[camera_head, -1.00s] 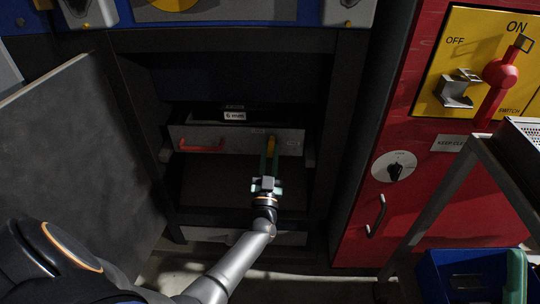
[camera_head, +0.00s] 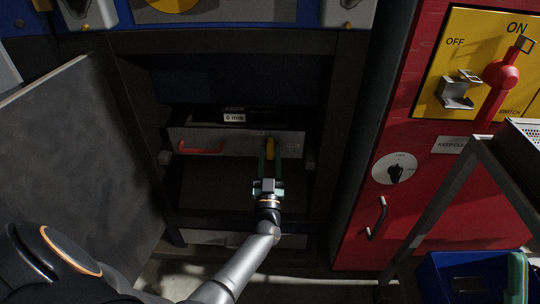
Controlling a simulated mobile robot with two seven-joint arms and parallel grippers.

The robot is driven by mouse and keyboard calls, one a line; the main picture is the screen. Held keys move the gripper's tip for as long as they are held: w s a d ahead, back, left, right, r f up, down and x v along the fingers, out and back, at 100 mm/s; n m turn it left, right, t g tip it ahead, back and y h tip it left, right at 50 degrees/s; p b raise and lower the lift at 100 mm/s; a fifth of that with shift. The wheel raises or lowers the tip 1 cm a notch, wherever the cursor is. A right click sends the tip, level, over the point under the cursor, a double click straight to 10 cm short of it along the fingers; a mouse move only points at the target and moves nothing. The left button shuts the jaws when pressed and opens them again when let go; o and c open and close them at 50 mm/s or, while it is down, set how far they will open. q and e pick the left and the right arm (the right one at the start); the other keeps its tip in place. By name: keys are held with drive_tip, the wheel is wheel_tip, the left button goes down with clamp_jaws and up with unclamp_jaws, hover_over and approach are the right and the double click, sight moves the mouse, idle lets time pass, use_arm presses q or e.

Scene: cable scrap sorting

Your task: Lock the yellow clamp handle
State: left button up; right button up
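The yellow clamp handle (camera_head: 270,149) is a small upright bar on the right part of the grey drawer-like front in the dark cabinet opening. My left gripper (camera_head: 270,163) reaches up to it from below. Its two thin greenish fingers stand apart, one on each side just below the handle. The gripper looks open, and I see no firm contact with the handle. The gap around the handle's lower end is dark and small.
A red handle (camera_head: 201,149) sits on the left of the same front (camera_head: 227,138). A grey door (camera_head: 75,165) stands open at left. At right are a red cabinet (camera_head: 415,220) with a red switch lever (camera_head: 497,85), a metal cart frame (camera_head: 435,205) and a blue bin (camera_head: 435,276).

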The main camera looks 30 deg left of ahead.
use_arm(q)
drive_tip(key=shift+o, duration=0.8)
